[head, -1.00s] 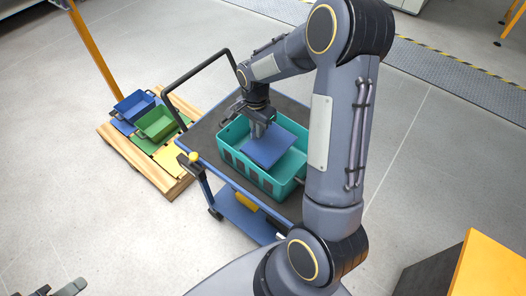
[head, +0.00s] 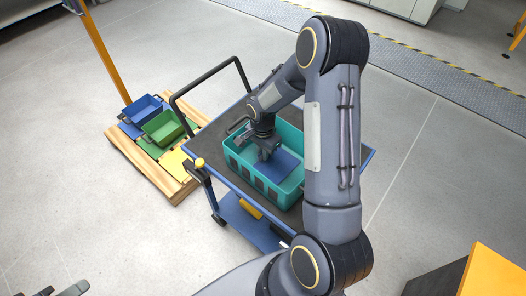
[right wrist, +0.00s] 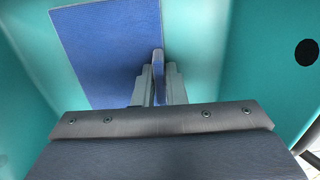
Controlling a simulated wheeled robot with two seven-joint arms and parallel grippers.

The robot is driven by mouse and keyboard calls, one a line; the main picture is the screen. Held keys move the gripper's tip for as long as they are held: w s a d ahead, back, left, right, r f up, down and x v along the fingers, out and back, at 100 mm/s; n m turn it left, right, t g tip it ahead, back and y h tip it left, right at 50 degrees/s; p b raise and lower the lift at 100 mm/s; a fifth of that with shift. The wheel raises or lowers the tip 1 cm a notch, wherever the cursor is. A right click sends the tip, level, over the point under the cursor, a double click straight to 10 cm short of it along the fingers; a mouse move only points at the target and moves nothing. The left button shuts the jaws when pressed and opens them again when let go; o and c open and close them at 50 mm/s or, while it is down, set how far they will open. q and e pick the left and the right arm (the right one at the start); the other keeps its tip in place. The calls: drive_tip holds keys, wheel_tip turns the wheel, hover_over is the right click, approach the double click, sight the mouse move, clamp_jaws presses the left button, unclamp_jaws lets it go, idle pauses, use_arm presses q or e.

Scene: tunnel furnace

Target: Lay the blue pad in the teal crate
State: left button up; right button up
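The teal crate (head: 233,160) stands on the dark top of a blue cart. The blue pad (head: 287,164) is a flat square, down inside the crate, below its rim. My right gripper (head: 268,155) reaches down into the crate at the pad's edge. In the right wrist view the pad (right wrist: 105,50) spreads left of the fingers (right wrist: 159,85), which are close together with a narrow blue piece between them. I cannot tell whether the pad touches the crate floor. My left gripper (head: 60,290) is at the bottom left edge, fingers apart and empty, partly cut off.
The cart (head: 228,175) has a black push handle (head: 211,87) at the back left. A wooden pallet (head: 150,170) left of it bears a blue bin (head: 142,108) and a green bin (head: 163,127). An orange-topped block (head: 495,275) is at lower right. Open floor lies around.

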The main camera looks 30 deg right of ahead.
drive_tip(key=o, duration=0.4)
drive_tip(key=shift+c, duration=0.2)
wheel_tip(320, 180, up, 12)
drive_tip(key=s+a+r+n+t+y, duration=0.25)
drive_tip(key=s+a+r+n, duration=0.3)
drive_tip(key=s+r, duration=0.45)
drive_tip(key=s+a+n+t, duration=0.1)
drive_tip(key=s+a+n, duration=0.2)
drive_tip(key=s+n, duration=0.1)
drive_tip(key=s+a+r+n+t+y, duration=0.1)
drive_tip(key=s+a+n+t, duration=0.1)
drive_tip(key=s, duration=0.5)
drive_tip(key=shift+a+r+n, duration=0.15)
drive_tip(key=shift+a+n, duration=0.45)
drive_tip(key=shift+n, duration=0.55)
drive_tip(key=shift+s, duration=0.1)
